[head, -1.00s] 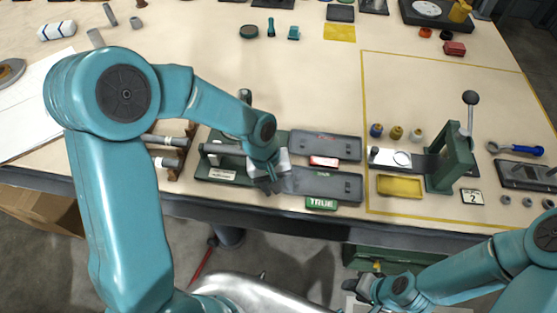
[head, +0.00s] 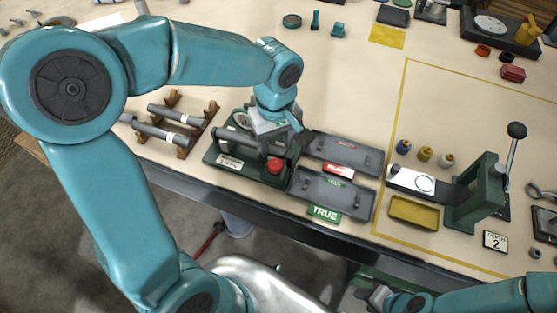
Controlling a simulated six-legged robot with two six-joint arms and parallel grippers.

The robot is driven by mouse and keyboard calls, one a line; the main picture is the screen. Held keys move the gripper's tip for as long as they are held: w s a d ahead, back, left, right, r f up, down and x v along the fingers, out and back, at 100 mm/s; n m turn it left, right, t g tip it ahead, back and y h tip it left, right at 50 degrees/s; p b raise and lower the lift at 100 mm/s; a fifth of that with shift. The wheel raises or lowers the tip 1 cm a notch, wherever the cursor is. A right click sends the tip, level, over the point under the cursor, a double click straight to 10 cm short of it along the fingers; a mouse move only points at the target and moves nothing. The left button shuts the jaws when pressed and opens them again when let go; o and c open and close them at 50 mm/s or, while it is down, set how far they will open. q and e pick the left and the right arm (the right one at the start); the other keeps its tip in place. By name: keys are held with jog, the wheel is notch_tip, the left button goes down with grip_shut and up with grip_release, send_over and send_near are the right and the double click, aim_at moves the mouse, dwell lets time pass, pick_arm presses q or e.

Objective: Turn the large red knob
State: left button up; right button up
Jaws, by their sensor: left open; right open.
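A red knob (head: 275,166) shows at the right end of the green fixture (head: 222,157), near the table's front edge. It is small in the head view, and I cannot tell whether it is the large knob of the task. My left gripper (head: 272,138) is open just behind and above the knob, apart from it as far as I can see. It hides part of the fixture. My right gripper (head: 370,297) is open and empty, low at the bottom of the view, in front of the table.
Two grey trays (head: 333,192) lie right of the fixture, with a red label and a green TRUE sign (head: 324,213). Rods rest on brown wooden holders (head: 183,142) to the left. A green lever press (head: 473,200) and a yellow tray (head: 413,212) stand right.

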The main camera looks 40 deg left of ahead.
aim_at(276, 165)
pick_arm(q)
notch_tip(276, 165, down, 9)
jog(key=shift+r, duration=0.2)
jog(key=c, duration=0.8)
